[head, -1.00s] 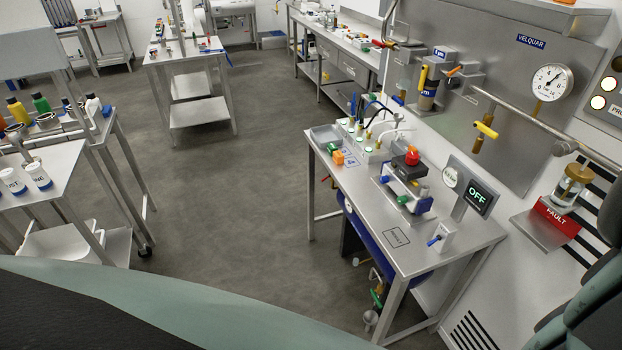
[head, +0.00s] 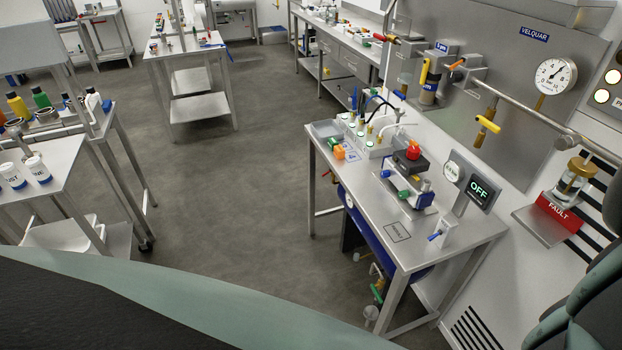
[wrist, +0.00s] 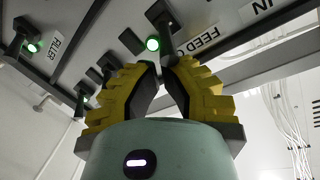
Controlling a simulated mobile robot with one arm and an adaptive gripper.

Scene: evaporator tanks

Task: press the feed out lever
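In the wrist view my gripper (wrist: 160,66) points up at a grey panel, its yellow ridged fingers leaning together with a narrow gap at the tips. I cannot tell whether it is fully shut. A dark lever (wrist: 162,16) stands just beyond the fingertips, close to a lit green lamp (wrist: 152,44) and a partly visible label reading FEED O (wrist: 196,38). I cannot tell whether the tips touch the lever. More dark levers (wrist: 108,64) sit to the left, near a FILLER label (wrist: 56,46). My gripper is not visible in the head view.
In the head view a steel bench (head: 452,228) holds a small lever rig, and an OFF display (head: 480,192). A gauge (head: 555,76) and pipe (head: 530,118) are on the wall. A side table (head: 40,200) stands left. Grey floor (head: 225,180) between is open.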

